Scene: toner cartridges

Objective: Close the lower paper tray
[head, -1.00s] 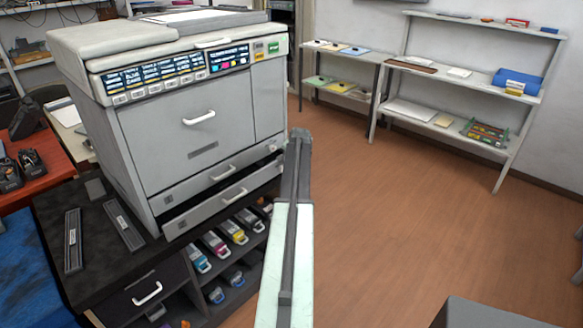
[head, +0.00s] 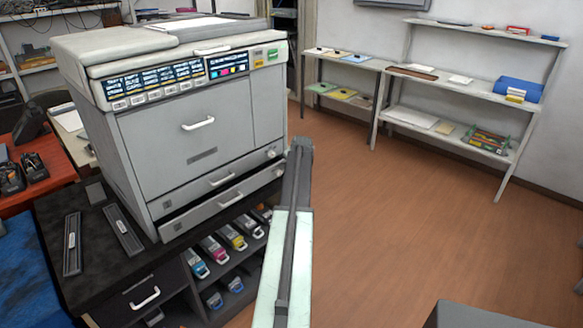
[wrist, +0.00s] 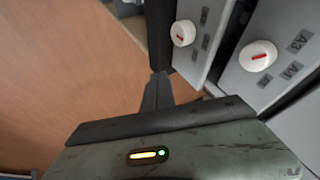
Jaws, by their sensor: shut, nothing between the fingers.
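The lower paper tray (head: 203,211) is the lowest grey drawer front of the printer, with a white handle. My gripper (head: 300,146) is shut and empty, to the right of the tray fronts. In the wrist view, my gripper (wrist: 157,88) points past the side of two grey tray fronts with white knobs (wrist: 260,56). No contact shows. I cannot tell which front is the lower one there.
The printer (head: 195,130) stands on a black cabinet (head: 92,270) with toner cartridges in its shelves. Two dark strips (head: 72,245) lie on its top at the left. Open wooden floor (head: 400,215) is on the right, with shelves (head: 460,80) behind.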

